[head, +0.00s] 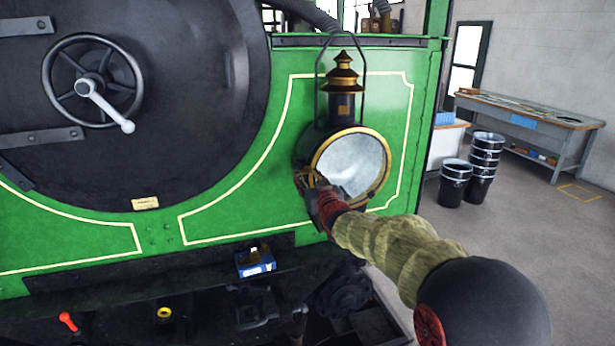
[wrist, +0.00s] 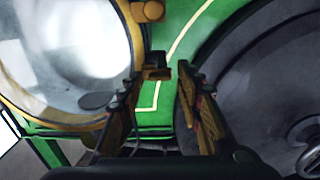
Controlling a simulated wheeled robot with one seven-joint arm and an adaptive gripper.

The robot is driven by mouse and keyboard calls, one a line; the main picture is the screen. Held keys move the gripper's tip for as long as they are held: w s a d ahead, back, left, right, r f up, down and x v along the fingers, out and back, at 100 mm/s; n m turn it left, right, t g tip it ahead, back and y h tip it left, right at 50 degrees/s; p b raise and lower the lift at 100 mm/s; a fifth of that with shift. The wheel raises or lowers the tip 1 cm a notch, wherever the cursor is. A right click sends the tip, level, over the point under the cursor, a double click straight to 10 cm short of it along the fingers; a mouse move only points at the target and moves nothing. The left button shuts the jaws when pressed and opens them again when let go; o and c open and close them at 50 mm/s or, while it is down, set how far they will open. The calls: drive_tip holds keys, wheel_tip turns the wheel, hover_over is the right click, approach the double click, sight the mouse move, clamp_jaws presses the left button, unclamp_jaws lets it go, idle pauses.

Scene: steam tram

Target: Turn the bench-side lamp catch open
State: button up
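The lamp (head: 352,165) hangs on the green front of the tram, with a black body, a brass chimney cap and a round glass door in a brass rim. It also shows in the wrist view (wrist: 75,45). My gripper (head: 312,186) is at the left edge of the lamp's rim. In the wrist view my gripper (wrist: 160,78) is open, with a gap between its fingers. A small brass piece, seemingly the catch (wrist: 157,73), shows by the left fingertip. I cannot tell whether they touch. In the head view the gripper mostly hides the catch.
The black smokebox door with its handwheel (head: 92,82) is left of the lamp. A blue box (head: 256,264) sits on the ledge below. A workbench (head: 525,115) and black buckets (head: 483,165) stand on the right.

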clamp_jaws()
